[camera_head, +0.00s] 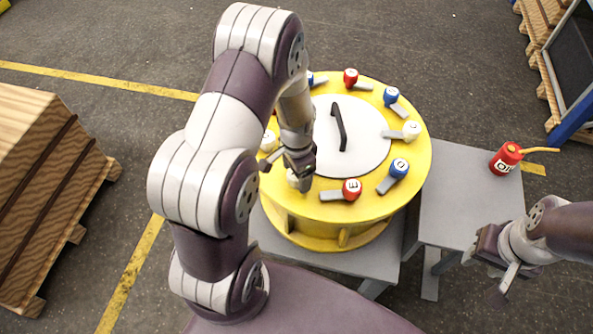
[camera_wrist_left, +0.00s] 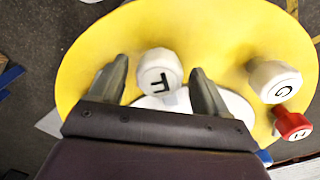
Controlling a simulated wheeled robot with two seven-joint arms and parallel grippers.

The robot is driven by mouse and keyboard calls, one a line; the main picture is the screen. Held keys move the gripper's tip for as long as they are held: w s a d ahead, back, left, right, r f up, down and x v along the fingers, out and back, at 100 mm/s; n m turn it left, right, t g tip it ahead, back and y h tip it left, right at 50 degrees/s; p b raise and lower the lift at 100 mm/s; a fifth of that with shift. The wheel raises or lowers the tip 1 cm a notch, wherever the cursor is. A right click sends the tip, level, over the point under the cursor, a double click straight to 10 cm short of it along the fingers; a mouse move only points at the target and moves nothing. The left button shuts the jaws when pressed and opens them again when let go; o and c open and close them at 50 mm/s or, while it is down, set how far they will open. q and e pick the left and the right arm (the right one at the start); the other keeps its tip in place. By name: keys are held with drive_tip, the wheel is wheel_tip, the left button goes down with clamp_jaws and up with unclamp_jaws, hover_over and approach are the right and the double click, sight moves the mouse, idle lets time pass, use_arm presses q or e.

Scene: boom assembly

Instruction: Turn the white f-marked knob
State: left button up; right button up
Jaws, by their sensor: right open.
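The yellow round table (camera_head: 420,175) carries several lettered knobs with grey levers around a white disc with a black pointer. The white F knob (camera_wrist_left: 158,74) shows its letter in the left wrist view. In the head view the F knob (camera_head: 292,179) is partly hidden by my left gripper. My left gripper (camera_head: 290,168) is open above the table rim. In the left wrist view its two fingers (camera_wrist_left: 160,66) stand apart on either side of the F knob, with visible gaps. My right gripper (camera_head: 487,272) is open and empty at the lower right.
The red E knob (camera_head: 352,189) and blue D knob (camera_head: 399,167) sit to the right of F. White G (camera_wrist_left: 275,80) and red H (camera_wrist_left: 292,124) knobs are on its other side. A red oil can (camera_head: 504,160) stands on a grey side table (camera_head: 455,190).

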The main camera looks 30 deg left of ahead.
use_arm(q)
drive_tip(key=shift+r, duration=0.1)
wheel_tip(320, 180, up, 12)
drive_tip(key=b, duration=0.1)
drive_tip(key=shift+r+b, duration=0.25)
drive_tip(key=shift+b, duration=0.15)
drive_tip(key=s+d+f+n+t, duration=0.1)
drive_tip(key=s+d+n, duration=0.4)
drive_tip(key=s, duration=0.3)
drive_tip(key=shift+s+d+n, duration=0.2)
drive_tip(key=shift+d+n, duration=0.05)
drive_tip(key=shift+n, duration=0.35)
drive_tip(key=shift+w+a, duration=0.1)
